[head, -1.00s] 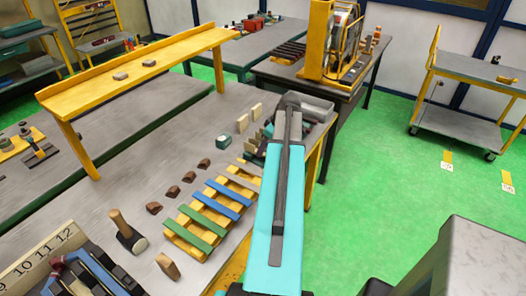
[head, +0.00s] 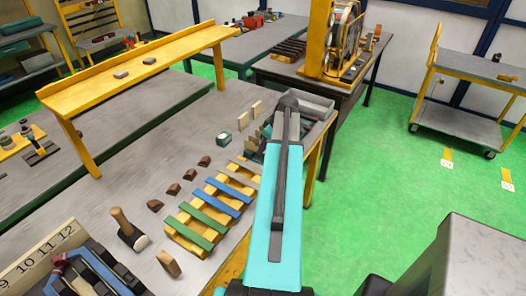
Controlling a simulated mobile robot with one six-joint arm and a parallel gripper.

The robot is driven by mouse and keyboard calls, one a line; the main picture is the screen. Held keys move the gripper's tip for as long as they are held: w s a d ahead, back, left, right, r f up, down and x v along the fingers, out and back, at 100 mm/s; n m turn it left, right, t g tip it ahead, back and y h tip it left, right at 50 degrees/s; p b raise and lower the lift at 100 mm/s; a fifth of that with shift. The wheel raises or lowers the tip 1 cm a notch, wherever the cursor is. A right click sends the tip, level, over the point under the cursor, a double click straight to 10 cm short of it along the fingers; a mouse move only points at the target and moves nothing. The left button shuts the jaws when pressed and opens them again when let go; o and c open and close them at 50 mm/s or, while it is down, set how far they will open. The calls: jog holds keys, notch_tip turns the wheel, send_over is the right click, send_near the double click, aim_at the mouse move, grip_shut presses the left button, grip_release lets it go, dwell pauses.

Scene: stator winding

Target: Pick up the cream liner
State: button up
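A slatted yellow rack (head: 172,233) lies on the grey bench, left of my arm, with green, blue and pale strips across it. The pale, cream-grey strip (head: 238,177) lies beyond the blue ones and looks like the cream liner; its right end is close to my arm's edge. I cannot be sure of its exact colour. My turquoise arm reaches away over the bench's right edge and ends in a dark joint near the grey bin. My gripper's fingers do not show, so I cannot see whether they hold anything.
Several brown blocks (head: 173,189), a hammer (head: 128,232) and a wooden block (head: 168,264) lie left of the rack.

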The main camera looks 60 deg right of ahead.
jog(key=shift+c, duration=0.8)
jog(key=shift+r, duration=0.2)
jog(key=shift+r+b, duration=1)
jog(key=shift+r, duration=0.35)
jog(key=s+a+r+b, duration=0.2)
jog(key=s+b, duration=0.3)
jog(key=s, duration=1)
jog(key=shift+s+a, duration=0.35)
jog(key=shift+a, duration=0.25)
